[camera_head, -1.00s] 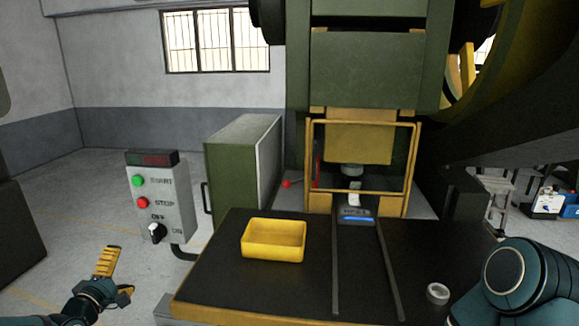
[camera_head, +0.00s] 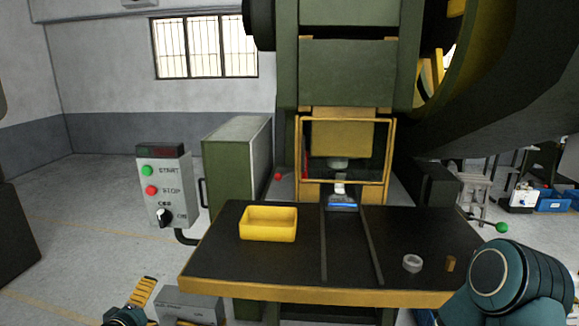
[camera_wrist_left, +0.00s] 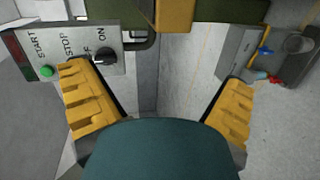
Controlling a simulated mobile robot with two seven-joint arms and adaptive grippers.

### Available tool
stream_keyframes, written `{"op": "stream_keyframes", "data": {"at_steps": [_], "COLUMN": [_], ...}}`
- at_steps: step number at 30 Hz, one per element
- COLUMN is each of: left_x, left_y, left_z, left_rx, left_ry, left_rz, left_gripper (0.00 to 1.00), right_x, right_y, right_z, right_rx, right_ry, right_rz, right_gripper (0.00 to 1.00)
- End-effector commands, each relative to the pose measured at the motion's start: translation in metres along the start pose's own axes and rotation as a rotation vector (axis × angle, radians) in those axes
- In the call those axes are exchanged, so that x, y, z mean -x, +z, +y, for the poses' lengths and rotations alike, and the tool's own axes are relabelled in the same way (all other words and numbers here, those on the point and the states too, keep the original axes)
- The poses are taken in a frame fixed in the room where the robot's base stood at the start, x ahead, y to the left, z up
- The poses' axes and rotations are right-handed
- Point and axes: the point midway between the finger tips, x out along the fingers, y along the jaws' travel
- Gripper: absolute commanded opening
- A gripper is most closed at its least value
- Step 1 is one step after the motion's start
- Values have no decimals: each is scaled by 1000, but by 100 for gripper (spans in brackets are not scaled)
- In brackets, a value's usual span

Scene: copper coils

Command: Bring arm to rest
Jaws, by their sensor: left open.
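My left gripper (camera_head: 148,306) is low at the left in the head view, cut off by the bottom edge and empty. In the left wrist view its two yellow fingers (camera_wrist_left: 160,105) stand wide apart with nothing between them. The control box (camera_head: 165,185) with green START, red STOP and a dark OFF/ON knob is above the gripper in the head view. The box also shows at the upper left of the left wrist view (camera_wrist_left: 85,28), behind a finger. My right arm comes in at the lower right of the head view; its gripper is out of view.
A black table (camera_head: 225,268) with a yellow edge stands in front of a green press (camera_head: 345,75). On it are a yellow tray (camera_head: 268,235), a pale ring (camera_head: 412,263) and a small copper-coloured piece (camera_head: 450,263). A green cabinet (camera_head: 225,172) is beside the press.

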Motion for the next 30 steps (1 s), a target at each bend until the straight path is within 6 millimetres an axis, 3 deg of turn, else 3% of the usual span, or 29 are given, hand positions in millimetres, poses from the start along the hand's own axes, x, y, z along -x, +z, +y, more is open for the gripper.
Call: {"op": "stream_keyframes", "data": {"at_steps": [3,7,11,15,18,22,25,30], "left_x": [-10,-8,15,56,87,119,133,139], "left_y": [57,130,200,260,288,306,311,312], "left_z": [-34,-81,-129,-175,-200,-219,-227,-229], "left_rx": [-69,-194,-352,-537,-656,-765,-811,-829], "left_ry": [-111,-265,-421,-568,-648,-717,-743,-754], "left_rz": [-85,-217,-384,-584,-712,-833,-885,-905], "left_gripper": [100,100,100,100,100,100,100,100], "right_x": [-4,-8,-13,-17,-20,-22,-23,-23], "right_y": [2,4,5,7,8,9,9,9], "right_z": [1,3,5,6,7,8,8,8], "right_rx": [1,2,3,4,4,5,5,5], "right_ry": [0,0,0,0,0,0,0,0], "right_rz": [-4,-6,-9,-12,-14,-15,-16,-16], "right_gripper": [47,47,47,47,47,47,47,47]}}
